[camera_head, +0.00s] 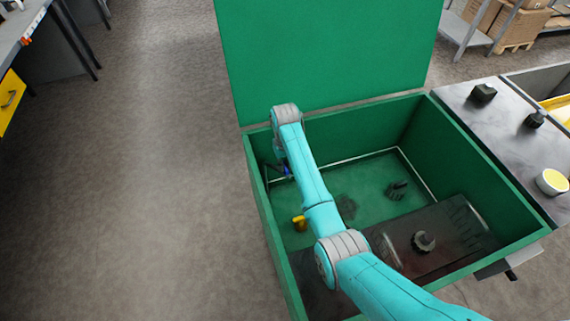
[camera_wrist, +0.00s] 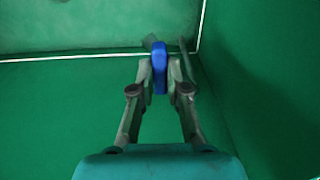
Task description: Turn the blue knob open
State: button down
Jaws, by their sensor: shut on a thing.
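The blue knob (camera_wrist: 159,68) is between the fingers of my gripper (camera_wrist: 160,72) in the wrist view, with its long side in line with the fingers. My gripper is shut on it. In the head view a small part of the blue knob (camera_head: 287,171) shows at the left inside of the green box, beside my arm. My gripper is mostly hidden behind my arm there. What the knob is mounted on is largely hidden by the fingers.
The green box (camera_head: 265,215) has its lid (camera_head: 330,50) raised at the back. Inside are a yellow part (camera_head: 299,223), a dark knob (camera_head: 397,190) and a dark plate with a round knob (camera_head: 424,240). A dark counter (camera_head: 505,120) stands at right.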

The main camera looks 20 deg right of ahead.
jog(key=c, duration=1.2)
grip_release()
jog(key=shift+o, duration=0.2)
jog(key=shift+r, duration=3.8)
